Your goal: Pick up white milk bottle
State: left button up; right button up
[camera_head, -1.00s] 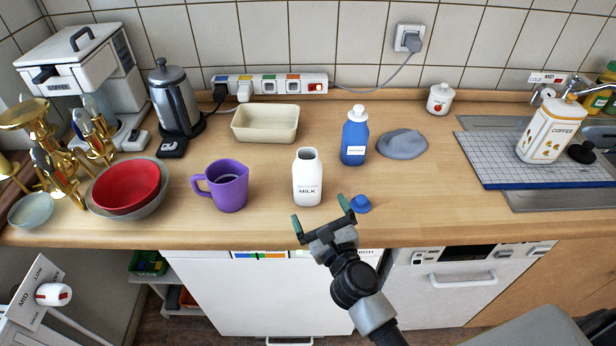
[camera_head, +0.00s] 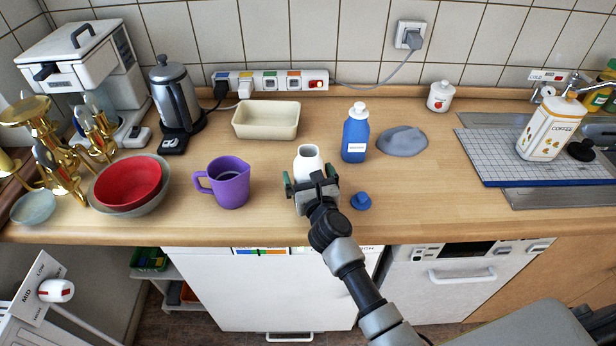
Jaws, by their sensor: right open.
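The white milk bottle (camera_head: 308,158) stands upright on the wooden counter, with its open mouth facing up. My right gripper (camera_head: 311,180) is at the bottle's front side, with its fingers spread to the left and right of the bottle. The gripper is open and covers the bottle's lower part and its label. I cannot tell whether a finger touches it. My left gripper is not in view.
A purple jug (camera_head: 229,182) stands left of the bottle. A blue bottle with a white cap (camera_head: 356,135) stands behind right, and a small blue cap (camera_head: 361,201) lies right of the gripper. A cream tray (camera_head: 266,133) is behind. The counter (camera_head: 430,210) at front right is clear.

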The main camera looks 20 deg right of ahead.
aim_at(312, 168)
jog(key=shift+w, duration=0.3)
jog(key=shift+s, duration=0.1)
jog(key=shift+c, duration=0.8)
jog(key=c, duration=1.1)
jog(key=shift+r, duration=0.2)
notch_tip(312, 168, up, 5)
jog(key=p, duration=0.2)
jog(key=shift+d+f+p, duration=0.1)
jog(key=shift+f+p, duration=0.1)
jog(key=shift+p, duration=0.15)
jog(key=d+r, duration=0.2)
jog(key=d, duration=0.2)
jog(key=d+r, duration=0.2)
jog(key=d, duration=0.1)
jog(key=s+d+r+p, duration=0.1)
jog(key=d+r, duration=0.1)
jog(key=d, duration=0.2)
jog(key=shift+d, duration=0.3)
